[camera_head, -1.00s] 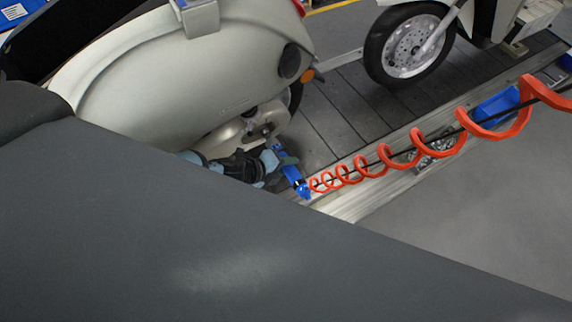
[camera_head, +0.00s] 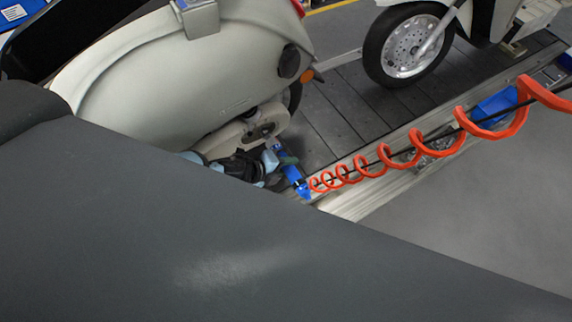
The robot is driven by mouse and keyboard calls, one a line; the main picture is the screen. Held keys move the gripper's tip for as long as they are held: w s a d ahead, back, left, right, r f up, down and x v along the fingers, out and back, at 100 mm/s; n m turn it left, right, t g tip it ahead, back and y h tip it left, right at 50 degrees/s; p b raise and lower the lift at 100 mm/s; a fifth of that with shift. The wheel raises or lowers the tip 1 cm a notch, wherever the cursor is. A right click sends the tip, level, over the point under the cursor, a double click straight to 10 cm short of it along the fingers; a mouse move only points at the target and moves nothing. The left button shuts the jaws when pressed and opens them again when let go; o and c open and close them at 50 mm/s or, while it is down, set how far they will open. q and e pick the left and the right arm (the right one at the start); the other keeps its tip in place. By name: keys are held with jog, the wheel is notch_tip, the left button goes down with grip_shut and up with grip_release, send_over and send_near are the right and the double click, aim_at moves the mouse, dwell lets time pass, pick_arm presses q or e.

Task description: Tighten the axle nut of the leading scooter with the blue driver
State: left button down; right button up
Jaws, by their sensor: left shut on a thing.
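The blue driver (camera_head: 292,174) is at the lower rear of the near, pale scooter (camera_head: 190,85), with a coiled red hose running from its lower end. My left gripper (camera_head: 270,163), with light blue parts, is shut on the driver beside the scooter's engine and rear wheel area. The dark arm covers much of the lower picture and hides part of the wrist. The axle nut and the driver's tip cannot be made out, so I cannot tell whether they touch. My right gripper is not in view.
The coiled red hose (camera_head: 459,142) stretches to the right edge over the conveyor's metal side rail (camera_head: 352,198). A second scooter's wheel (camera_head: 408,45) stands on the dark slats (camera_head: 345,118) farther right. Grey floor at right is clear.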

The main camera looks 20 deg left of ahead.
aim_at(294, 184)
pick_arm(q)
jog(key=shift+s+d, duration=0.15)
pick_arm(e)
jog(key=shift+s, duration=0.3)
pick_arm(q)
jog(key=shift+s+d, duration=0.2)
jog(key=shift+d, duration=0.05)
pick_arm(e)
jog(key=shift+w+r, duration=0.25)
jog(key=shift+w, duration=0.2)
pick_arm(q)
jog(key=shift+s+d, duration=0.1)
jog(key=shift+s+d+p, duration=0.45)
jog(key=shift+s+d, duration=0.35)
jog(key=shift+d, duration=0.25)
jog(key=shift+s+d, duration=0.8)
jog(key=shift+d, duration=0.2)
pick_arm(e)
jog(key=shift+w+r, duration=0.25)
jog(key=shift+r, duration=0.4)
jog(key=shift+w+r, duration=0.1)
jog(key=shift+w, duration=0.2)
